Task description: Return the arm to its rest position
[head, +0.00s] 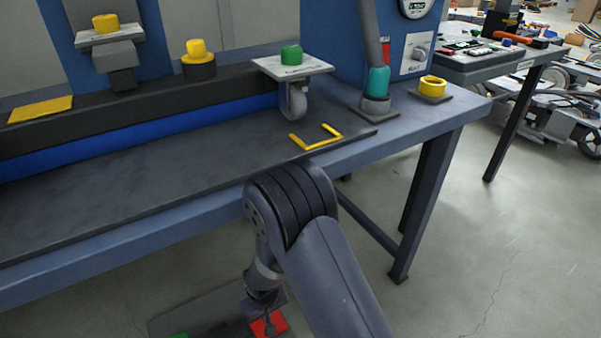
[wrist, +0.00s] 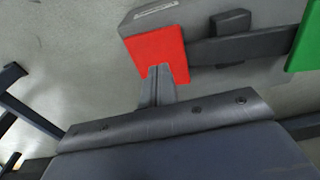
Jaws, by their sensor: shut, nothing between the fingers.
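My arm reaches out from the bottom of the head view, bends at a dark elbow in front of the bench edge, and points down. My gripper (head: 259,312) hangs low, below the bench top, over a grey platform (head: 195,318) near the floor. In the wrist view, my gripper (wrist: 159,72) is shut, with its fingers together and nothing held. The fingertips overlap the lower edge of a red pad (wrist: 155,46) in the picture; I cannot tell whether they touch it. The red pad also shows beside the gripper in the head view (head: 272,326).
A long workbench (head: 230,158) stands close behind my elbow. On it are a yellow corner marker (head: 316,137), a caster plate with a green cap (head: 291,55) and a yellow ring (head: 433,86). A green pad (wrist: 306,42) lies right of the red one. Open floor (head: 470,240) lies right.

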